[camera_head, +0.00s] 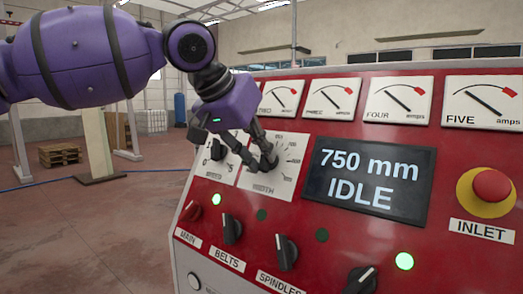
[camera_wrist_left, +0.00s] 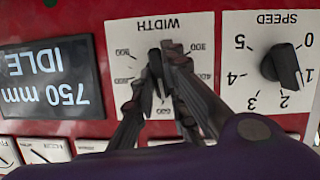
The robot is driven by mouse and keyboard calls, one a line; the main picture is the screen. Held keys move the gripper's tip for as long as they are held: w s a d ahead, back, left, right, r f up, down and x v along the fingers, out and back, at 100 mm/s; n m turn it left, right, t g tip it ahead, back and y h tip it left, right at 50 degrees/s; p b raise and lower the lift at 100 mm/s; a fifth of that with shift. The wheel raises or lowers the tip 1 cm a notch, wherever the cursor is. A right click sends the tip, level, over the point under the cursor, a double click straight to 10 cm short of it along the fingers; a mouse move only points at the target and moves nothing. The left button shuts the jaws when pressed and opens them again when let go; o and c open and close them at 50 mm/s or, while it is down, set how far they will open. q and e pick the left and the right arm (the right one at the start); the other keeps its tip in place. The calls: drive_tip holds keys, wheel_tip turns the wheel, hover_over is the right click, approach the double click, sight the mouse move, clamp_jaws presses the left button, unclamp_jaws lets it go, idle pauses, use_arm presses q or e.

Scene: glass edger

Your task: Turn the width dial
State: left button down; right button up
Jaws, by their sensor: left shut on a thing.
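The width dial (camera_wrist_left: 155,68) is a dark knob on a white plate marked WIDTH, seen upside down in the left wrist view. In the head view its plate (camera_head: 286,170) is partly covered by my gripper. My left gripper (camera_head: 268,160) comes in from the upper left, with its fingers at the knob. In the left wrist view the fingers (camera_wrist_left: 165,62) are closed around the knob. The display (camera_head: 368,180) reads 750 mm IDLE. My right gripper does not show.
The speed dial (camera_wrist_left: 281,65) sits beside the width dial. Below are the main (camera_head: 188,213), belts (camera_head: 231,228) and spindles (camera_head: 286,252) switches. A red inlet button (camera_head: 490,187) is at the right. Several gauges line the panel's top. Open floor (camera_head: 90,225) lies left.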

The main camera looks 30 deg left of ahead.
use_arm(q)
drive_tip(key=shift+f+n+h, duration=0.1)
drive_tip(key=shift+n+h, duration=0.3)
drive_tip(key=shift+n, duration=0.5)
drive_tip(key=c, duration=1.8)
unclamp_jaws()
drive_tip(key=shift+o, duration=0.2)
drive_tip(key=shift+s+r, duration=0.2)
drive_tip(key=shift+r, duration=0.05)
drive_tip(key=v, duration=1.1)
drive_tip(key=shift+s+a, duration=0.2)
